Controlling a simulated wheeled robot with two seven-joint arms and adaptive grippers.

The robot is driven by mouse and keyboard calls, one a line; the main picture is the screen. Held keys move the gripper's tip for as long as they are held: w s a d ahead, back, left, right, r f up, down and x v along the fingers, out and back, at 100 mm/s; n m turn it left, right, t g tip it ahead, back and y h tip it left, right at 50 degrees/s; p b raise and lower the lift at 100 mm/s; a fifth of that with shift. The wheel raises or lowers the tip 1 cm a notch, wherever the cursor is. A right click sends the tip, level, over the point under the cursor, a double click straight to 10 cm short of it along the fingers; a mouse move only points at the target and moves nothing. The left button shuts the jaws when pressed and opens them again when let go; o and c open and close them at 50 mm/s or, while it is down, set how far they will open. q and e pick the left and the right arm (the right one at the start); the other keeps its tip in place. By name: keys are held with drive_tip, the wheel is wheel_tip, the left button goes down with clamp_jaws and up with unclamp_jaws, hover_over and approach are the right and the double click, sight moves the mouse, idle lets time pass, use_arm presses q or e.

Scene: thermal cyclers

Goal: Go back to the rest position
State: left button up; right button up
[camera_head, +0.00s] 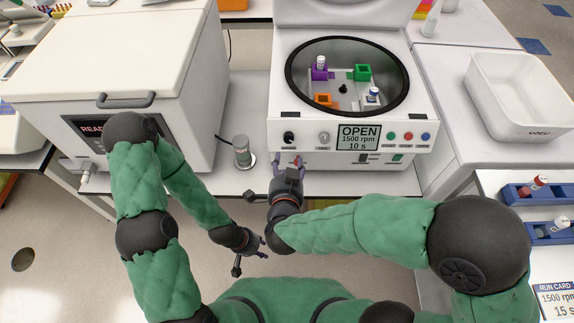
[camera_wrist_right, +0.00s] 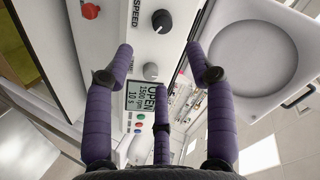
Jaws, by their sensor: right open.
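My right gripper (camera_head: 286,172) is open and empty, close to the front panel of the white centrifuge (camera_head: 290,115). In the right wrist view its purple fingers (camera_wrist_right: 160,70) are spread before the panel, with nothing between them. My left gripper (camera_head: 252,257) hangs lower, over the floor in front of the bench; its fingers look spread and empty. The centrifuge lid is up, and its screen (camera_head: 359,137) reads OPEN, 1500 rpm, 10 s. Its bowl holds purple, green, orange and pale buckets. A capped tube stands in the purple bucket (camera_head: 319,74) and another in the pale one.
A large white closed-lid machine (camera_head: 195,95) stands at left. A small grey cylinder (camera_head: 242,152) stands between it and the centrifuge. At right are an empty white tub (camera_head: 515,130), blue tube racks (camera_head: 535,192) and a run card (camera_head: 553,300). Open floor lies in front of the bench.

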idle(0.5)
drive_tip(key=d+f+n+g+y, duration=0.1)
drive_tip(key=d+f+n+g, duration=0.15)
drive_tip(key=f, duration=0.65)
drive_tip(key=d+f+n+g+y, duration=0.15)
drive_tip(key=d+f+g, duration=0.25)
drive_tip(key=f, duration=0.5)
drive_tip(key=s+d+f+n+g+y, duration=0.1)
drive_tip(key=s+d+f+n+g, duration=0.1)
drive_tip(key=s+f+g, duration=0.5)
drive_tip(key=s+d+f, duration=0.1)
drive_tip(key=s+f, duration=0.5)
drive_tip(key=shift+s+d+n+y, duration=0.3)
drive_tip(key=shift+s+n+y, duration=0.05)
drive_tip(key=shift+s+n, duration=0.05)
